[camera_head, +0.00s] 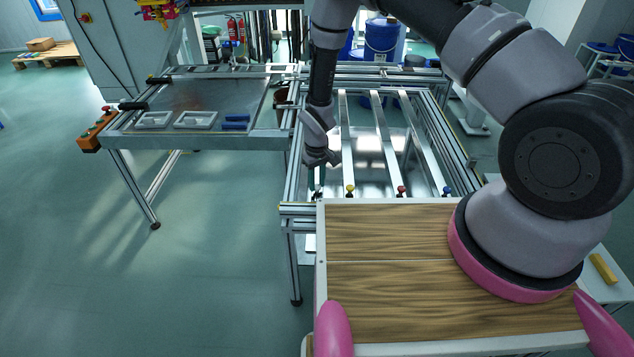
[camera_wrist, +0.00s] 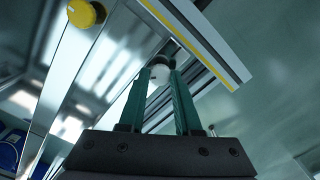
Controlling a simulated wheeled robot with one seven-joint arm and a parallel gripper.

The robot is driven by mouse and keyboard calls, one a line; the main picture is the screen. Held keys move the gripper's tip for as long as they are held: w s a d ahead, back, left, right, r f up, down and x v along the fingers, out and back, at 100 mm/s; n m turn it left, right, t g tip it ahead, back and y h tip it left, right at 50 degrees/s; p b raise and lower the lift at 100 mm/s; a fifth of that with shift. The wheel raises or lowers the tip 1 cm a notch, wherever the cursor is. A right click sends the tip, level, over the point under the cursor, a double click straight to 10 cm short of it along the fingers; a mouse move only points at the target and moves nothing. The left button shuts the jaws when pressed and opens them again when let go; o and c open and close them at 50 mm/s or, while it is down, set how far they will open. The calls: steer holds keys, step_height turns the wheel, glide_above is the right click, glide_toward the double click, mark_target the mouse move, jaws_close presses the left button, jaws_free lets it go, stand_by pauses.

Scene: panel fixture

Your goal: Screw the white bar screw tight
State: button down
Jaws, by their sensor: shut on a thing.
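The white bar screw (camera_wrist: 160,74) shows in the wrist view as a small pale knob between the green fingertips, at the end of a metal profile. My gripper (camera_wrist: 163,72) is shut on it, with one finger on each side. In the head view my gripper (camera_head: 317,185) points down at the front left corner of the panel fixture (camera_head: 297,209). The white screw cannot be made out there. How far the screw is turned in cannot be told.
A yellow screw (camera_head: 350,189) is just right of my gripper and also shows in the wrist view (camera_wrist: 82,13). A red screw (camera_head: 401,190) and a blue screw (camera_head: 447,190) follow along the front rail. A side table (camera_head: 210,142) with trays stands at the left.

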mark_target(317, 186)
steer(key=m, duration=0.4)
steer(key=shift+m, duration=0.3)
steer(key=m, duration=0.4)
steer(key=shift+m, duration=0.4)
steer(key=c, duration=0.6)
jaws_free()
step_height(317, 186, up, 11)
